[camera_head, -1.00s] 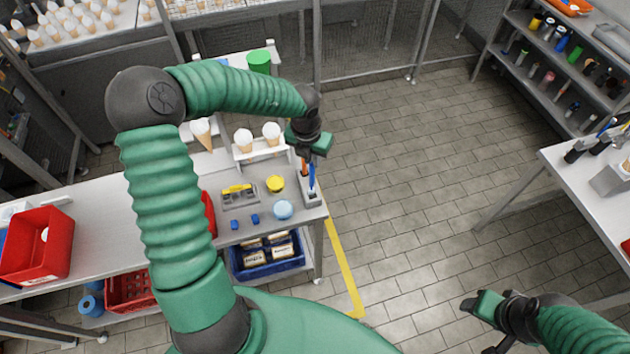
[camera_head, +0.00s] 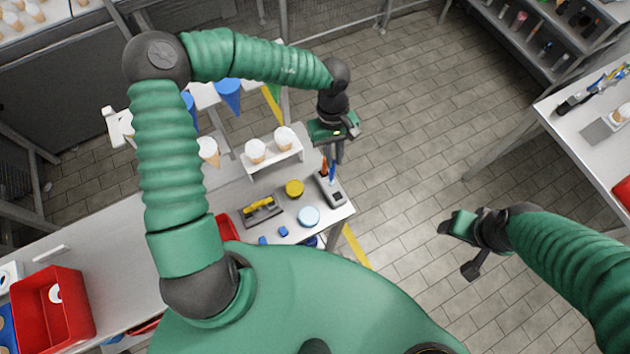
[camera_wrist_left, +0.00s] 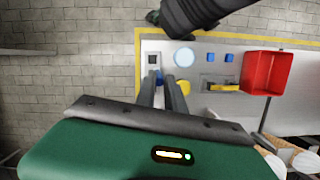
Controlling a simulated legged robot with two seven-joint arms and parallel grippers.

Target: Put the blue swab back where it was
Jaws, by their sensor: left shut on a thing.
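My left gripper (camera_head: 337,158) hangs over the right end of the white table, with its fingers pointing down. It is shut on the blue swab (camera_head: 332,174), which shows below the fingertips. The swab is just above or in the grey holder (camera_head: 335,194); I cannot tell whether its tip is inside. An orange stick (camera_head: 324,168) stands beside it. In the left wrist view, a bit of blue (camera_wrist_left: 159,76) shows between the fingertips, by the holder's dark square opening (camera_wrist_left: 153,58). My right gripper (camera_head: 452,226) is over the floor, away from the table; its jaws are unclear.
Near the holder are a yellow-lidded pot (camera_head: 294,188), a light blue round lid (camera_head: 308,216), a grey tray (camera_head: 252,222) with a yellow piece, and small blue cubes (camera_head: 283,232). A white stand (camera_head: 270,164) holds cones behind them. A red bin (camera_head: 75,312) stands left.

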